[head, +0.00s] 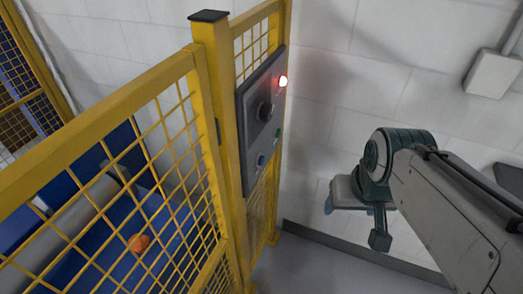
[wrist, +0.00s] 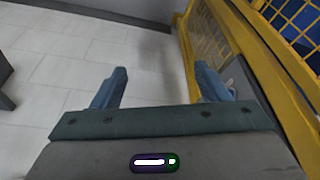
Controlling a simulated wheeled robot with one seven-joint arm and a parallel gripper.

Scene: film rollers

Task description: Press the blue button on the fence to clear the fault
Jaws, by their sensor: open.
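The blue button (head: 261,161) is on the lower left of a dark control panel (head: 247,140) on the yellow fence in the head view. A green button (head: 277,133) sits to its right, a round dark knob (head: 265,111) is above, and a red lamp (head: 283,81) glows at the top right. My gripper is to the right of the panel and apart from it, partly hidden by my wrist in the head view. In the wrist view my gripper (wrist: 162,90) is open and empty, with two blue fingers spread above the floor. The blue button is not visible there.
The yellow mesh fence (head: 100,122) runs along the left, with a post (head: 219,120) beside the panel. Behind it are a roller, blue surfaces and an orange object (head: 139,243). A white wall (head: 345,70) stands behind; the space between panel and gripper is clear.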

